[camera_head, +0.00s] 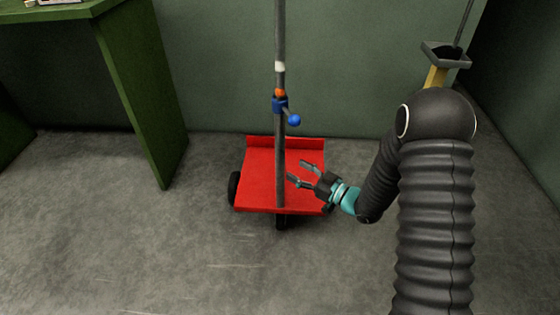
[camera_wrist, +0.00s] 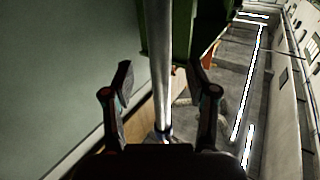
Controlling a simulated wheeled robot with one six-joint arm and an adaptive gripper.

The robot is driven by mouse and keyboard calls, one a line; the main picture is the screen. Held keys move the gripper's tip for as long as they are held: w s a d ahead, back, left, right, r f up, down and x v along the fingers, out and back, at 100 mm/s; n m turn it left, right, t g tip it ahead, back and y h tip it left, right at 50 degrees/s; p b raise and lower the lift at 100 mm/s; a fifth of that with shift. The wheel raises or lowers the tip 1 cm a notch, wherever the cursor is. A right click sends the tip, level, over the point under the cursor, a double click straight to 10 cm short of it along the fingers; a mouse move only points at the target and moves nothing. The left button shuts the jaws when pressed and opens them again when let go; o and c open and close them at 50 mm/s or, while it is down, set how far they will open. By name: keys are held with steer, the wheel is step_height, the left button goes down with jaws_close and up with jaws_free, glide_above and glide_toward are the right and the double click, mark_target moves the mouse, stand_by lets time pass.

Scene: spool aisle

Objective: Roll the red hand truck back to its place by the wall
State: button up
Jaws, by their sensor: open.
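The red hand truck (camera_head: 258,180) stands on the floor close to the green wall, with a flat red bed, a raised back edge and a dark wheel at its left. A grey upright pole (camera_head: 280,50) with white and orange bands and a blue clamp with a ball knob (camera_head: 294,119) runs down to the bed's front edge; it looks like the truck's handle. My gripper (camera_head: 305,175) is open just right of the pole, low over the bed. In the wrist view the pole (camera_wrist: 161,60) shows between the open fingers (camera_wrist: 165,80), with no visible contact.
A green table (camera_head: 130,80) stands at the left against the wall. A yellow post with a dark frame (camera_head: 437,76) is at the right, partly behind my arm. The grey floor (camera_head: 130,240) in front and left of the truck is clear.

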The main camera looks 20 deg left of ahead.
mark_target(284, 163)
steer(key=x, duration=0.7)
steer(key=shift+w+a, duration=0.1)
steer(key=shift+a, duration=0.1)
jaws_close()
